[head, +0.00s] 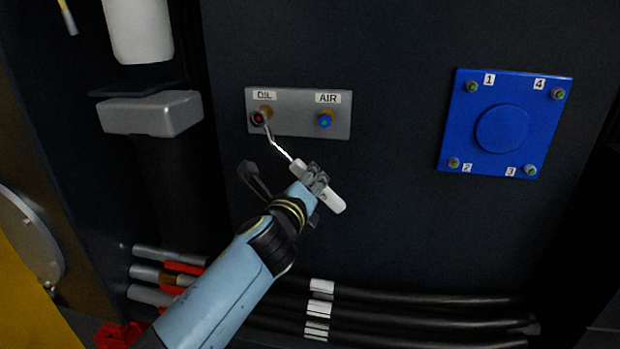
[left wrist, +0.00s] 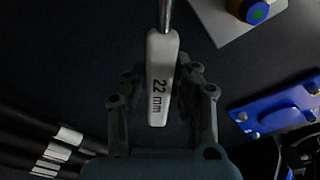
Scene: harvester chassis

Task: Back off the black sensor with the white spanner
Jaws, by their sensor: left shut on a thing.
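The black sensor (head: 257,119) with a reddish face sits under the OIL label on a grey plate (head: 290,126). My left gripper (head: 314,180) is shut on the white handle of the spanner (head: 334,201), marked "22 mm" in the left wrist view (left wrist: 160,85). The gripper is below and to the right of the black sensor. The spanner's thin metal shaft runs up and left, and its head is at the black sensor. I cannot tell whether the head is seated around it. The spanner's head is outside the left wrist view. My right gripper is not in view.
A blue sensor (head: 325,121) sits under the AIR label on the same plate. A blue square cover (head: 460,140) with numbered bolts is to the right. Black hoses (head: 420,318) run along the bottom. A grey block (head: 150,113) juts out at left. The dark panel below the cover is clear.

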